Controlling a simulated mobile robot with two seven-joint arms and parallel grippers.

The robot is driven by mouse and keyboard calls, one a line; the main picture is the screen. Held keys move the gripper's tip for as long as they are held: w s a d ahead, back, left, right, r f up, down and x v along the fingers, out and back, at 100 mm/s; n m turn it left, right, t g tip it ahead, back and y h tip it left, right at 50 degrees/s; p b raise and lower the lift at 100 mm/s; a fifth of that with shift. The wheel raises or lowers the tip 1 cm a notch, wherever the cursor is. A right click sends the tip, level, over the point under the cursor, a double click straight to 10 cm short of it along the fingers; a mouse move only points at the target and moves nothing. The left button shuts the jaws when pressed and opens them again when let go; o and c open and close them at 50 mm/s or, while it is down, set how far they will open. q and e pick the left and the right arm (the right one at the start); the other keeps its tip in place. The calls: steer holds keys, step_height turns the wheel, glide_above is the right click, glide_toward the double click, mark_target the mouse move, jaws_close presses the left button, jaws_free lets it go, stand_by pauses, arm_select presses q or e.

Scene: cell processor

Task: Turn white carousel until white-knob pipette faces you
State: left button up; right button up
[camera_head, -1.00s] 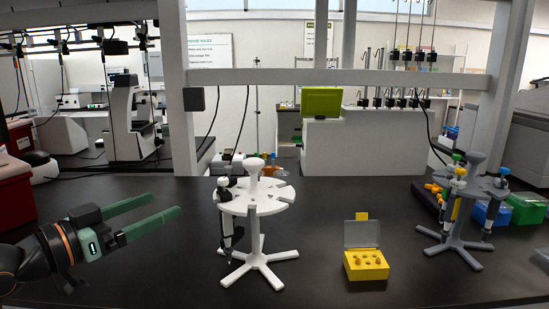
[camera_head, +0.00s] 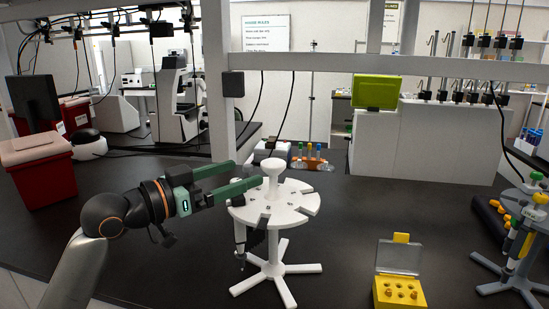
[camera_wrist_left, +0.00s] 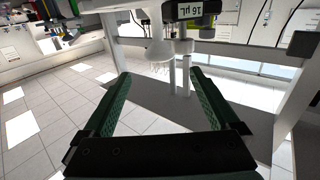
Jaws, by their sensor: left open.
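The white carousel (camera_head: 300,212) stands upright on the black bench in the head view, with a round slotted top, a central knob and a star-shaped foot. One pipette (camera_head: 240,238) hangs on its left side; its upper part is hidden behind my gripper. My left gripper (camera_head: 248,172) is open and empty, its green fingers reaching in from the left at the carousel's top rim, near the pipette; I cannot tell if they touch. In the left wrist view a dark part labelled "16 µL" (camera_wrist_left: 197,9) and a white rounded part lie beyond the open fingers. My right gripper is not in view.
A yellow box (camera_head: 400,292) with its lid open stands right of the carousel. A grey carousel (camera_head: 510,272) with pipettes is at the right edge. A red box (camera_head: 40,180) is at the left. A small tube rack (camera_head: 312,163) sits behind. Bench between is clear.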

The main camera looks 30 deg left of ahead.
mark_target(263, 166)
arm_select(q)
steer(key=p+x, duration=0.2)
steer(key=x, duration=0.7)
steer(key=shift+w+d, duration=0.1)
steer(key=shift+w, duration=0.05)
jaws_close()
stand_by(0.5)
